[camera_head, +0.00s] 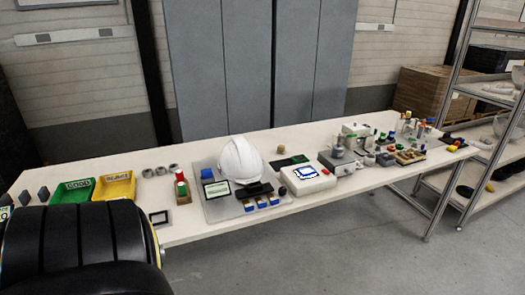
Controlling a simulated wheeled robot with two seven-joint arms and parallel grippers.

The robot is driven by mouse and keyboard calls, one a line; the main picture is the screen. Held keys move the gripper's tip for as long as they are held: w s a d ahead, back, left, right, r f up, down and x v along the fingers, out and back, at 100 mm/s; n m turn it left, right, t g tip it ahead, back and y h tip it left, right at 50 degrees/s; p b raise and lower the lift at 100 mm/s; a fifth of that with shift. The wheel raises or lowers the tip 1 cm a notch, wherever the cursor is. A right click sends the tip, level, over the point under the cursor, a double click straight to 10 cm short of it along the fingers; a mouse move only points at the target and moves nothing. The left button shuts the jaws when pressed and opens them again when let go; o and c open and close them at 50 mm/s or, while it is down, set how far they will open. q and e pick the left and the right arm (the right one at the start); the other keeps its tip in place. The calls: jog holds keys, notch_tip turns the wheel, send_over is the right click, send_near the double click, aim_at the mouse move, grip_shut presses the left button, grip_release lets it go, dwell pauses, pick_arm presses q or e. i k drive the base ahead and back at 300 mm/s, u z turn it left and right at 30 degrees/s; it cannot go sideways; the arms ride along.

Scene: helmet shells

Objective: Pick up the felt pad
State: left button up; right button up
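I cannot single out the felt pad for certain. A flat dark-green piece (286,161) lies on the long table (118,164), behind a white device with a blue screen (304,178), and may be the pad. A white helmet shell (240,158) stands on a grey plate (217,209) near the table's middle. Neither gripper shows. A large black ribbed part at the lower left seems to be mine and hides the table's near left corner.
A green bin (72,192) and a yellow bin (115,187) stand at the table's left. Small tools and fixtures crowd its right half. A metal shelf rack stands at the right. The floor in front is clear.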

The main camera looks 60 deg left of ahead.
aim_at(281, 149)
jog(key=u, duration=1.2)
jog(key=i, duration=0.1)
jog(key=u, duration=0.15)
